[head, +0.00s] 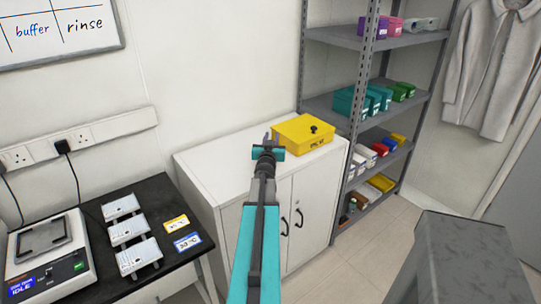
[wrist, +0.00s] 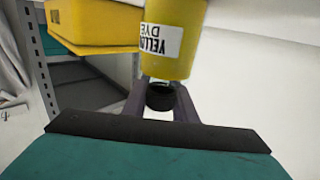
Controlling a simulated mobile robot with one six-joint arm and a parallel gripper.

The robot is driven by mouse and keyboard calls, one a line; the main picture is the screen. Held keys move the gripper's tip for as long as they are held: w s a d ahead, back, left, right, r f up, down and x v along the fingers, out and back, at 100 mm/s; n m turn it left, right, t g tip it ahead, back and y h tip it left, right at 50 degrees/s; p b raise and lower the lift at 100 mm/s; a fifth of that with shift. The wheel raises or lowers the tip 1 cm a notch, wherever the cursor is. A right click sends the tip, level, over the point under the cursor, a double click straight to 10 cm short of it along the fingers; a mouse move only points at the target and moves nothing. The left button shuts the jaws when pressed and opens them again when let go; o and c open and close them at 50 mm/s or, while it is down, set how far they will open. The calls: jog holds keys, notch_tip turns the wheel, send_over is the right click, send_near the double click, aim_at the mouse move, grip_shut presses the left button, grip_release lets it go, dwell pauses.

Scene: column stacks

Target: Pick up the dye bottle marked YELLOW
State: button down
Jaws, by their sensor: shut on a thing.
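The yellow dye bottle (wrist: 172,45) fills the upper middle of the wrist view. Its white label reads YELLOW DYE, partly cut off by the curve. Its black cap (wrist: 160,97) sits between the two fingers of my gripper (wrist: 160,100), which is shut on it. In the head view my gripper (head: 270,138) is over the white cabinet top, just left of the yellow box. I cannot make out the bottle there. Whether its base touches the cabinet is not clear.
A grey shelf rack (head: 365,100) with coloured boxes stands further right.

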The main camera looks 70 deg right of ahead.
jog(key=shift+r, duration=0.15)
jog(key=s+a+r+b, duration=0.4)
jog(key=s+a+b, duration=0.3)
jog(key=s+b, duration=0.1)
jog(key=shift+a+b, duration=0.4)
jog(key=shift+b, duration=0.15)
dwell(0.4)
jog(key=shift+a+b, duration=0.1)
jog(key=shift+b, duration=0.8)
jog(key=shift+s+a+b, duration=0.25)
jog(key=shift+s+b, duration=0.05)
jog(key=shift+b, duration=0.95)
jog(key=s+a+b, duration=0.1)
jog(key=b, duration=0.5)
jog(key=shift+s, duration=0.2)
jog(key=b, duration=0.3)
jog(key=shift+s+a+r, duration=0.1)
jog(key=shift+s+a, duration=0.2)
jog(key=shift+a, duration=0.05)
jog(key=shift+s+a+b, duration=0.15)
jog(key=shift+b, duration=0.75)
